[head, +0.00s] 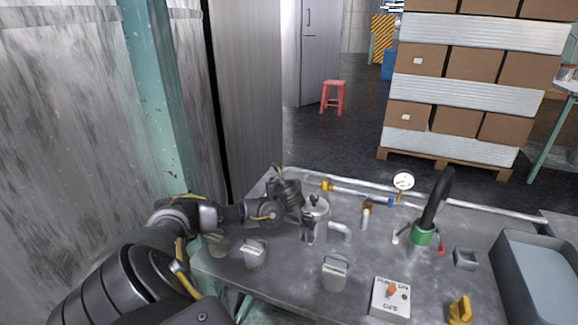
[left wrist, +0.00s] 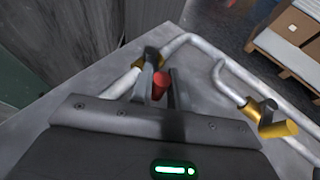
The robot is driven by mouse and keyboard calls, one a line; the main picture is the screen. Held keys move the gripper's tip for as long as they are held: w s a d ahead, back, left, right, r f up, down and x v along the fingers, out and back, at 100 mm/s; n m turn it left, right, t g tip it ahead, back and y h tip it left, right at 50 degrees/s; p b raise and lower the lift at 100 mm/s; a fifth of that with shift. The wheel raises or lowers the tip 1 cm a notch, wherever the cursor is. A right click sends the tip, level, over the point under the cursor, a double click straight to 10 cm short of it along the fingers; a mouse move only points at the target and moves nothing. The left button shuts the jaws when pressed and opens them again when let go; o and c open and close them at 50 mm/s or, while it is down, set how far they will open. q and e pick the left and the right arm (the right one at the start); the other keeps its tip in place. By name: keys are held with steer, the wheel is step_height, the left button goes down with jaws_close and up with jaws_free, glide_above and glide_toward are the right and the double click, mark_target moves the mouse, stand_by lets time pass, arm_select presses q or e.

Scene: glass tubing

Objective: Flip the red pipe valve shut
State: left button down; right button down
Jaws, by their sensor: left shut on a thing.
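My left gripper (head: 279,168) is at the back left corner of the metal bench, on the pipework. In the left wrist view its fingers (left wrist: 160,76) are shut on a small red valve handle (left wrist: 160,86), close to a brass-coloured fitting on a white pipe (left wrist: 122,84). In the head view the gripper hides this red handle, so I cannot tell its full angle. My right gripper is not in view.
A silver pot-like vessel (head: 314,219) stands just right of the gripper. A pipe with a yellow fitting (head: 327,186) and a gauge (head: 403,181) runs along the back.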

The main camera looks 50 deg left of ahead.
arm_select(q)
steer(key=shift+s+f, duration=0.1)
steer(key=shift+s, duration=0.05)
steer(key=c, duration=1.3)
jaws_free()
steer(key=shift+a, duration=0.1)
steer(key=shift+c, duration=0.2)
